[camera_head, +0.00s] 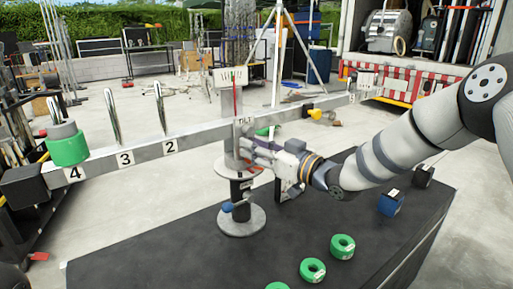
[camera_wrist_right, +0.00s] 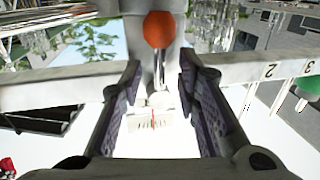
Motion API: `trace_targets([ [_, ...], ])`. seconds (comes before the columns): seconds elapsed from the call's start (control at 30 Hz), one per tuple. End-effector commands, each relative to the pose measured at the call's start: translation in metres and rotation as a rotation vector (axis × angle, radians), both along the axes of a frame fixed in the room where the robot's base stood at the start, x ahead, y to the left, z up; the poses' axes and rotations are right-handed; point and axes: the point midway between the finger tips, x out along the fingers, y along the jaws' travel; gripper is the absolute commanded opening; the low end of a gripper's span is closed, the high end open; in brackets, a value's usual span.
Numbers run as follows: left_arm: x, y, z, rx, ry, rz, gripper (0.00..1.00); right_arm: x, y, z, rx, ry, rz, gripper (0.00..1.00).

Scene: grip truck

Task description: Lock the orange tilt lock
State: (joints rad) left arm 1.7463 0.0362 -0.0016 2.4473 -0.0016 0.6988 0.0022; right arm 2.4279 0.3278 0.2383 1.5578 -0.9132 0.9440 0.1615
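The orange tilt lock shows as a round orange knob (camera_wrist_right: 159,30) in the right wrist view, just beyond and between the fingertips. In the head view I cannot make it out; my right gripper covers that part of the stand. My right gripper (camera_head: 250,152) is at the upper post of the stand, by the TILT label (camera_head: 243,121). In the wrist view its two dark fingers (camera_wrist_right: 160,65) are apart with a gap between them, and nothing is clamped. My left gripper is not in view.
A long numbered beam (camera_head: 200,133) crosses the stand (camera_head: 242,222), with a green weight (camera_head: 68,146) at its left end. Green rings (camera_head: 342,247) and a blue block (camera_head: 391,204) are on the dark table (camera_head: 170,245).

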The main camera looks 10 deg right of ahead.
Motion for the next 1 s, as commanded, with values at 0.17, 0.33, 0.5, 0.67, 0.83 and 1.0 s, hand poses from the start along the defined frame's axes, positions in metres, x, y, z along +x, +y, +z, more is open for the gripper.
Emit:
trace_targets([
  [0.17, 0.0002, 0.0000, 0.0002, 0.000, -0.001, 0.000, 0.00, -0.0003, -0.0003, 0.0004, 0.000, 0.000, 0.000, 0.09],
  [0.33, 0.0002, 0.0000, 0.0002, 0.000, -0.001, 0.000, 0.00, -0.0002, -0.0008, 0.0006, 0.001, -0.001, -0.001, 0.00],
  [0.5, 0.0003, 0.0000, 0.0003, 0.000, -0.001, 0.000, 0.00, 0.0000, -0.0012, 0.0012, 0.004, -0.001, -0.002, 0.00],
  [0.67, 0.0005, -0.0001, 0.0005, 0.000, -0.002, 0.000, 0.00, -0.0003, -0.0004, 0.0016, 0.037, 0.011, -0.003, 0.00],
  [0.83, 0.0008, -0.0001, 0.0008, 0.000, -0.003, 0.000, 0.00, -0.0013, 0.0015, 0.0012, 0.125, 0.048, -0.005, 0.00],
  [1.0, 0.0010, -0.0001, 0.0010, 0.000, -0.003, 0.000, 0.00, -0.0028, 0.0058, 0.0020, 0.260, 0.102, -0.005, 0.00],
])
